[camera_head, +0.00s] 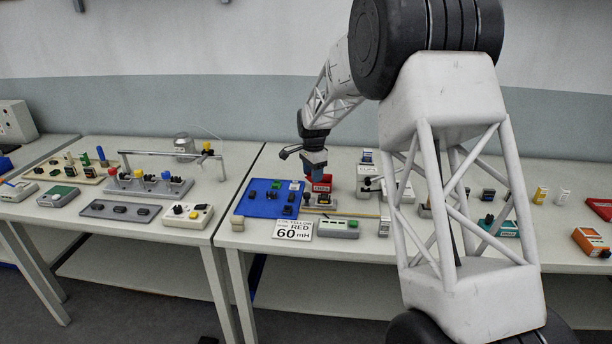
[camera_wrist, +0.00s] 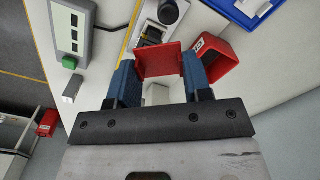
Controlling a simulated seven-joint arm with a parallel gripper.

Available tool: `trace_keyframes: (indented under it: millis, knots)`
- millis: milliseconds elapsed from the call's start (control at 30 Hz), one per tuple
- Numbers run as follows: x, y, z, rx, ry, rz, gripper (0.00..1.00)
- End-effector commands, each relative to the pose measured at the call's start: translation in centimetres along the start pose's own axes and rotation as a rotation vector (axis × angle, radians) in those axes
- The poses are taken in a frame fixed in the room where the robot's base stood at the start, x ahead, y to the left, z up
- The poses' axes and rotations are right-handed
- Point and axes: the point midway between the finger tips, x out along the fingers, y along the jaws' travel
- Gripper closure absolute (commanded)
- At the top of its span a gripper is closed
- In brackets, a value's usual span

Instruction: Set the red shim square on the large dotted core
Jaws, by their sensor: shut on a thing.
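The red shim (camera_wrist: 160,61) is a thin red plate held between the two blue fingers of my gripper (camera_wrist: 160,78) in the wrist view. In the head view my gripper (camera_head: 316,172) points down above the middle table, right of the blue mat. Below it is a small fixture (camera_head: 324,199) with dark and yellow parts. The wrist view shows this fixture (camera_wrist: 153,36) just beyond the shim, which partly hides it. I cannot make out dots on any core, nor whether the shim touches the fixture.
A red labelled bin (camera_wrist: 213,58) is close beside the right finger in the wrist view. A blue mat (camera_head: 257,207) with dark parts lies left of the fixture.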

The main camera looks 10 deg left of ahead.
Motion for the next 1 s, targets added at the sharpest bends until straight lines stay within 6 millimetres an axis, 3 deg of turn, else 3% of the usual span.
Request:
trace_keyframes:
  millis: [500,1000]
  knots:
    - [-1.5,2.0,-2.9,0.546,0.0,-0.001,0.77]
    - [-1.7,2.4,-3.4,0.647,0.0,-0.001,0.77]
